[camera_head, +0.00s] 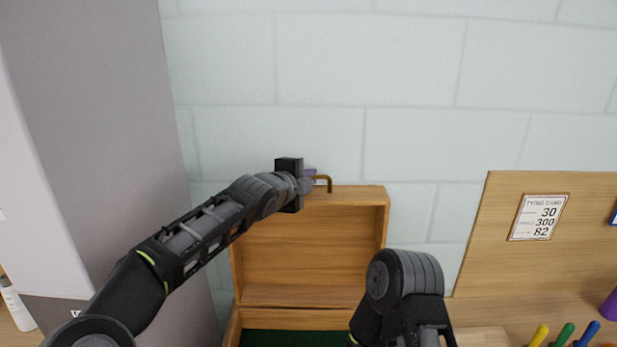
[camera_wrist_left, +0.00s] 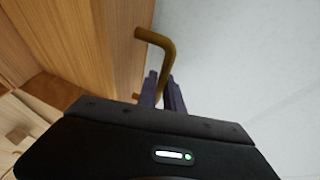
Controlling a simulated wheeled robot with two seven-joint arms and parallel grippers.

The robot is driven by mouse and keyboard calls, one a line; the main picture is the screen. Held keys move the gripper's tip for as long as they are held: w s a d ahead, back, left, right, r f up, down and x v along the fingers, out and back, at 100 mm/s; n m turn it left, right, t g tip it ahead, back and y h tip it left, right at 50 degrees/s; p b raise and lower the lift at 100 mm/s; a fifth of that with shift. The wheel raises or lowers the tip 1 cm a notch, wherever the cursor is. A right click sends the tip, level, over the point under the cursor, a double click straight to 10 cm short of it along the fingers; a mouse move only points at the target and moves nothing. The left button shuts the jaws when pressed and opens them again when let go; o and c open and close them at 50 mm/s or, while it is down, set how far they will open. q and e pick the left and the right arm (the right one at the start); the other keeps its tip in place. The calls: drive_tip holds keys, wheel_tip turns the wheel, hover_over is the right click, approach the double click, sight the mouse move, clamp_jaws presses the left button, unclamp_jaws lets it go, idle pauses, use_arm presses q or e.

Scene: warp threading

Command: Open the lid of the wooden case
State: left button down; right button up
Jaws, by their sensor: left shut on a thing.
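The wooden case (camera_head: 232,330) stands at the bottom middle of the head view, with a dark green interior at its lower edge. Its lid (camera_head: 310,245) is raised and stands roughly upright in front of the wall, inner side facing me. A bent brass-coloured handle (camera_head: 330,183) sticks out at the lid's top edge. My left gripper (camera_head: 311,174) is at that top edge, shut on the handle. In the left wrist view the purple fingers (camera_wrist_left: 164,92) close around the handle (camera_wrist_left: 158,48), beside the lid's wood (camera_wrist_left: 85,40). My right arm shows at the bottom, but its fingers are out of sight.
A pale block wall (camera_head: 420,60) is close behind the lid. A grey cabinet (camera_head: 95,130) stands on the left. A wooden board (camera_head: 480,240) with a number card (camera_head: 539,217) stands on the right. Yellow, green and blue pegs (camera_head: 566,334) are at the lower right.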

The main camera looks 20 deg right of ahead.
use_arm(q)
drive_tip(key=c, duration=1.5)
unclamp_jaws()
drive_tip(key=shift+a, duration=0.15)
drive_tip(key=shift+s+a+r+b, duration=0.1)
drive_tip(key=shift+s+a+b, duration=0.3)
drive_tip(key=shift+b, duration=0.25)
drive_tip(key=b+v, duration=0.3)
drive_tip(key=v, duration=0.3)
drive_tip(key=shift+s, duration=0.2)
drive_tip(key=shift+a+r, duration=0.15)
